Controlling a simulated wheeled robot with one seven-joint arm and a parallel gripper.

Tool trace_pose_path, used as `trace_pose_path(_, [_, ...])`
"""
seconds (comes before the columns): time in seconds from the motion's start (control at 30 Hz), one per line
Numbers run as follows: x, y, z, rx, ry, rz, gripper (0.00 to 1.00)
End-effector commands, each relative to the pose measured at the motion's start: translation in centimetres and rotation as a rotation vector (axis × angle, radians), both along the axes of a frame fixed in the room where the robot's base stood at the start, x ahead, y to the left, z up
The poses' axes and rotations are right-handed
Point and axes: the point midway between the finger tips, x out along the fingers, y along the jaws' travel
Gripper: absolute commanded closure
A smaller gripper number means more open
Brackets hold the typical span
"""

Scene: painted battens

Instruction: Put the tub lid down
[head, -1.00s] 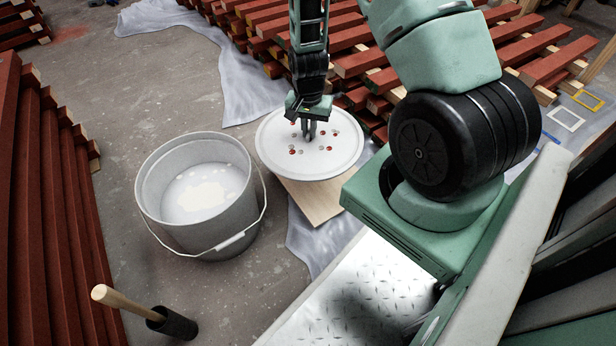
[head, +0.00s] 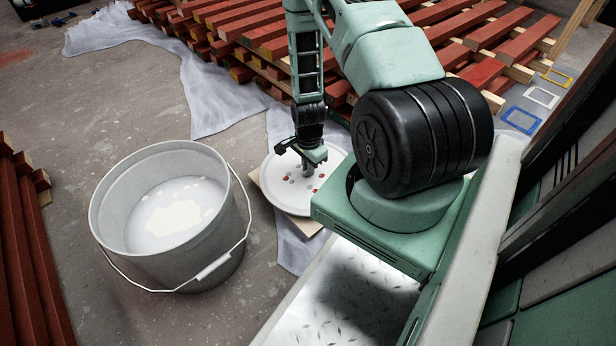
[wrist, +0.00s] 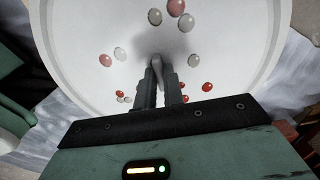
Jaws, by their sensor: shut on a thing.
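The tub lid (head: 281,192) is a round white disc with a raised rim and several red and grey spots. My gripper (head: 306,170) stands over its middle, pointing down. In the wrist view the fingers (wrist: 160,88) are shut on a small grey grip at the centre of the lid (wrist: 90,28). The lid looks level, over a light wooden board (head: 304,224) whose edges show at its left and front. I cannot tell whether lid and board touch. The open tub (head: 222,262), a grey-white bucket with white paint inside, stands to the left.
A crumpled grey cloth (head: 212,92) lies on the concrete floor around the board. Stacked red battens (head: 262,32) stand close behind. More red battens (head: 28,265) are at the left edge. Bare floor (head: 120,105) lies behind the tub.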

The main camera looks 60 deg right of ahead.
Motion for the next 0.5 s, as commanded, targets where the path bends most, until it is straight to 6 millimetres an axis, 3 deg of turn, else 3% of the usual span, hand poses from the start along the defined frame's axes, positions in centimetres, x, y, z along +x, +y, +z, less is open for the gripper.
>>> trace_pose_path(0.03, [0.0,0.0,-1.2,0.0,0.0,0.001,1.0])
trace_pose_path(0.17, [0.0,0.0,-2.8,0.0,0.0,0.002,1.0])
trace_pose_path(0.5, [0.0,0.0,-2.9,0.0,0.0,0.002,1.0])
